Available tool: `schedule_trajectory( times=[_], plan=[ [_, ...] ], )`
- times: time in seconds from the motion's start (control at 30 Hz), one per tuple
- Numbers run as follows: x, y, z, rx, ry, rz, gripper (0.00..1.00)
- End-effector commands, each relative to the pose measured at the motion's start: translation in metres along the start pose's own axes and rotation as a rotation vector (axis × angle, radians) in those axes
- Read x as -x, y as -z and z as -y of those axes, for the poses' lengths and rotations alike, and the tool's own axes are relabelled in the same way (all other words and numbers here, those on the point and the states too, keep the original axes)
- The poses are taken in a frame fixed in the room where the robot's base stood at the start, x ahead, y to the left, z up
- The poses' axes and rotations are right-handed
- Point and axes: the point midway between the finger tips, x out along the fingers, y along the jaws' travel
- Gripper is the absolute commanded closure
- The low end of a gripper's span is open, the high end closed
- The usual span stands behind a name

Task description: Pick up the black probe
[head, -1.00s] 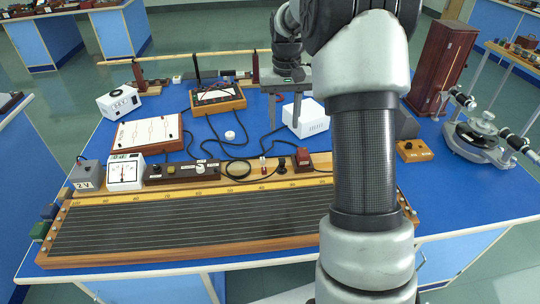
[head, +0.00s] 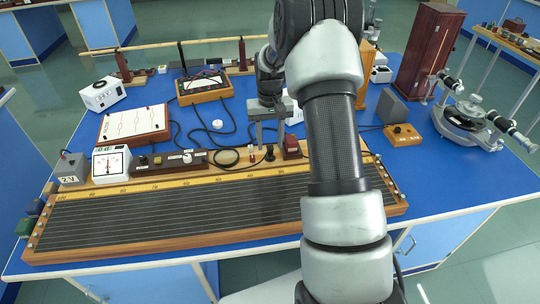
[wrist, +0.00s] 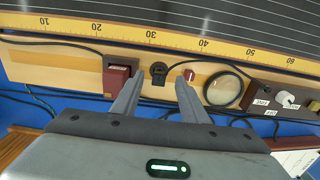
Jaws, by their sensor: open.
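The black probe (head: 269,153) stands on the wooden ledge behind the ruled board, between a red probe (head: 252,155) and a dark red block (head: 291,148). In the wrist view the black probe (wrist: 158,70) lies just beyond and between my fingertips. My gripper (head: 269,143) is open and empty, pointing down above the probe. In the wrist view my gripper (wrist: 157,84) has one finger on each side of the probe's line, with the red probe (wrist: 189,74) close to the right fingertip. I cannot tell the exact height gap.
The ruled wire board (head: 180,216) lies in front. Cables run over the blue bench behind. A white dial meter (head: 111,163) stands at the left.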

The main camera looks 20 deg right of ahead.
Motion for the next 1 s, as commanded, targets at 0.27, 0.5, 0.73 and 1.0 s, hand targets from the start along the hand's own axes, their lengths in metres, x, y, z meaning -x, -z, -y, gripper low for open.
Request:
schedule_trajectory(
  times=[0.27,0.5,0.73,1.0],
  plan=[
    [-0.039,0.006,-0.002,0.0,0.0,0.002,0.6],
    [-0.05,0.007,-0.001,0.0,0.0,-0.001,0.6],
    [-0.05,0.006,-0.001,0.0,0.0,-0.001,0.77],
    [-0.049,0.007,-0.001,0.0,0.0,-0.001,1.0]
  ],
)
